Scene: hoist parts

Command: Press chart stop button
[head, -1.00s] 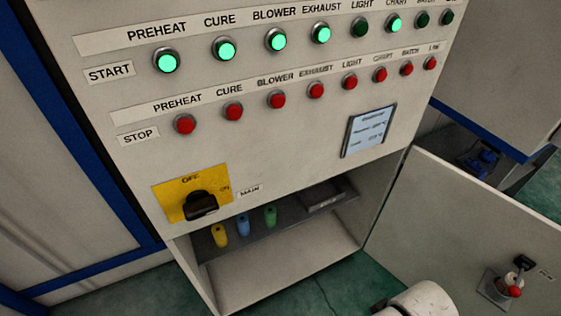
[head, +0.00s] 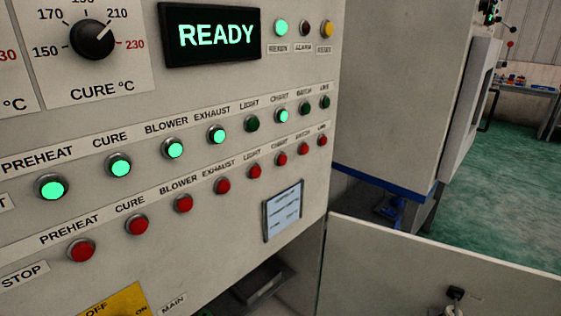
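The chart stop button (head: 281,159) is a small red button in the lower STOP row of the control panel (head: 215,275). It sits under a small CHART label, between the light stop button (head: 255,171) and the batch stop button (head: 303,149). The chart start button (head: 282,116) above it glows green. Nothing covers the chart stop button. My gripper is not in view.
A READY display (head: 214,36) and a cure dial (head: 92,40) are higher on the panel. A small screen (head: 283,211) hangs below the STOP row. An open door (head: 430,265) juts out at lower right. Green floor (head: 475,205) lies clear at right.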

